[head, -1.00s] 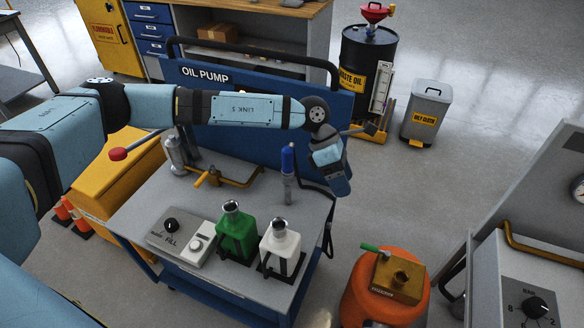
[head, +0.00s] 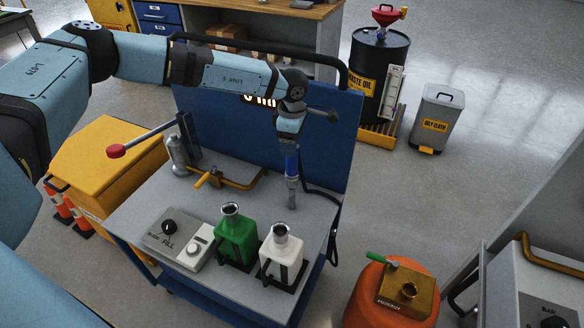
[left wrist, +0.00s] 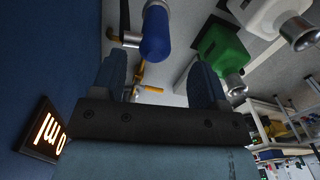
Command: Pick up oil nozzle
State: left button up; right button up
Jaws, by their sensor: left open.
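The oil nozzle has a blue grip (head: 292,163) and a grey metal lower part. It stands upright on the cart top near the back panel. Its blue grip also shows in the left wrist view (left wrist: 156,36), just beyond my fingertips. My left gripper (head: 290,141) is directly above the nozzle, pointing down at it. In the left wrist view my left gripper (left wrist: 158,72) is open, its two fingers spread with the nozzle roughly in line with the gap. Whether the fingers touch the grip cannot be told. My right gripper is not in view.
The grey cart top (head: 150,208) carries a green can (head: 236,238), a white can (head: 281,256), a control box (head: 180,238) and a red-knobbed pump lever (head: 150,144). The blue panel (head: 335,140) stands close behind the nozzle. A black hose (head: 338,225) hangs at the cart's right.

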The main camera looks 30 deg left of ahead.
aim_at(292, 167)
pick_arm(q)
jog(key=shift+w+a+f, duration=0.1)
jog(key=shift+w+f, duration=0.05)
jog(key=shift+f, duration=1.2)
jog(key=shift+w+a+f, duration=0.1)
jog(key=shift+w+f, duration=0.05)
jog(key=shift+f, duration=1.2)
grip_shut()
